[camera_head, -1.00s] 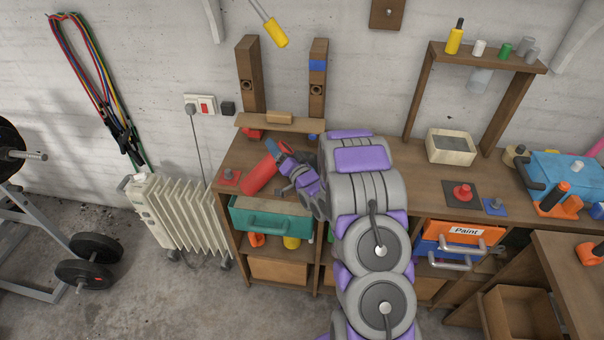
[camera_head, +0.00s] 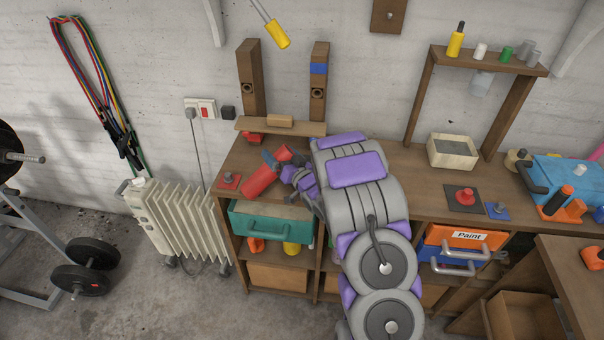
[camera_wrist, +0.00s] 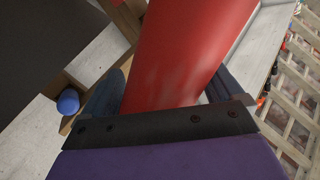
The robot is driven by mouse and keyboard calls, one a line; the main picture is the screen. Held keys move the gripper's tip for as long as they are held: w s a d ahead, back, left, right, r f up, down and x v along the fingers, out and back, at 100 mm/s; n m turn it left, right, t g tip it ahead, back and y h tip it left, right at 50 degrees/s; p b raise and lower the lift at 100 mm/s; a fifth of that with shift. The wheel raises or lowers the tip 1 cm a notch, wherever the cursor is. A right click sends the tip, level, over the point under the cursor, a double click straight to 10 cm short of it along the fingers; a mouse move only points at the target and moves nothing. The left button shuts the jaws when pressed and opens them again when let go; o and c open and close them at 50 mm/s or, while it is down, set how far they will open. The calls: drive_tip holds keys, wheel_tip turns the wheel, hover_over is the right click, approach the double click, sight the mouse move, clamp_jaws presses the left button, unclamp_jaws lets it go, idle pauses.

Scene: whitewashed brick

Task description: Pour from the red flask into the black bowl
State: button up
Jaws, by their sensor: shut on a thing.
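The red flask (camera_head: 261,180) is tilted above the left part of the wooden workbench in the head view, its lower end toward the lower left. It fills the middle of the wrist view (camera_wrist: 185,60) between the two blue fingers. My gripper (camera_head: 281,162) is shut on the red flask. My arm comes in from the right and covers part of the bench. I cannot make out a black bowl in the head view. A dark surface at the upper left of the wrist view cannot be identified.
A teal drawer (camera_head: 272,222) sticks out below the flask. A red knob on a plate (camera_head: 229,180) lies left of it. A wooden ledge (camera_head: 281,126) stands behind. A white radiator (camera_head: 180,220) is at left. A stone-coloured box (camera_head: 452,151) stands at right.

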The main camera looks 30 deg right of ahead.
sight(286, 150)
drive_tip(key=shift+w+d+r+p, duration=0.1)
drive_tip(key=shift+r+p, duration=0.1)
drive_tip(key=shift+r, duration=0.15)
drive_tip(key=shift+d+r+p, duration=0.1)
drive_tip(key=shift+r+p, duration=0.05)
drive_tip(key=shift+r, duration=0.2)
clamp_jaws()
drive_tip(key=shift+w+r+p, duration=0.1)
drive_tip(key=shift+r+p, duration=0.4)
drive_tip(key=shift+r, duration=0.45)
drive_tip(key=shift+a+r, duration=0.15)
drive_tip(key=shift+r, duration=0.25)
drive_tip(key=shift+r, duration=0.15)
